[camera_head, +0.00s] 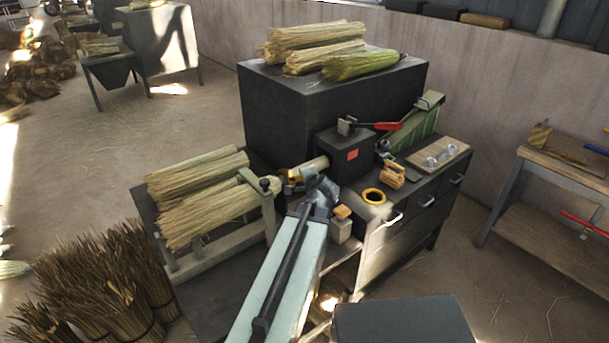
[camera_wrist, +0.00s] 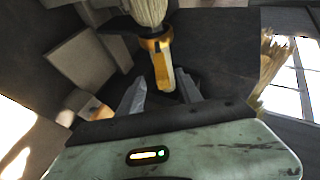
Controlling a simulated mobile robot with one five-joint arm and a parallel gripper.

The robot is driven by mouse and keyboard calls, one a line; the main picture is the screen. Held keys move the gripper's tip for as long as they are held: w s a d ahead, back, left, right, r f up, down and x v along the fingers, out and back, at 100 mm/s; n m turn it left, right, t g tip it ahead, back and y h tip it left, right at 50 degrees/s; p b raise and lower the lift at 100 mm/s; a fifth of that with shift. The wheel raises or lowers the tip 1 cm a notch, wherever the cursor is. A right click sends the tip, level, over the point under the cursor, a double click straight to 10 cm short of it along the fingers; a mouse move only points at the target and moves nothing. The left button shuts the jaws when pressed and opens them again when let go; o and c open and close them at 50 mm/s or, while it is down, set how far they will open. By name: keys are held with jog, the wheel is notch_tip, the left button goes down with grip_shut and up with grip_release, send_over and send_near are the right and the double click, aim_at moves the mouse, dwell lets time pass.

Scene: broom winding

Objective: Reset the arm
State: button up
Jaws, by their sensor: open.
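My gripper (camera_head: 296,181) is at the end of my pale green arm, over the front of the dark workbench. In the wrist view my gripper (camera_wrist: 160,88) is open, with its two grey fingers apart. A yellow-and-black fitting (camera_wrist: 162,68) shows beyond and between the fingertips; I cannot tell whether they touch it. A straw bundle end (camera_wrist: 148,10) sits just above that fitting. In the head view a pale cylinder (camera_head: 312,165) with yellow by it lies next to my gripper. My wrist partly hides this spot.
Straw bundles (camera_head: 205,205) lie on a rack to the left, and more straw (camera_head: 318,37) lies on the dark cabinet (camera_head: 270,105) behind. A red-handled lever (camera_head: 386,126), a yellow ring (camera_head: 374,196) and a wooden tool (camera_head: 392,176) are to the right.

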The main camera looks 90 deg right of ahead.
jog(key=shift+v, duration=0.9)
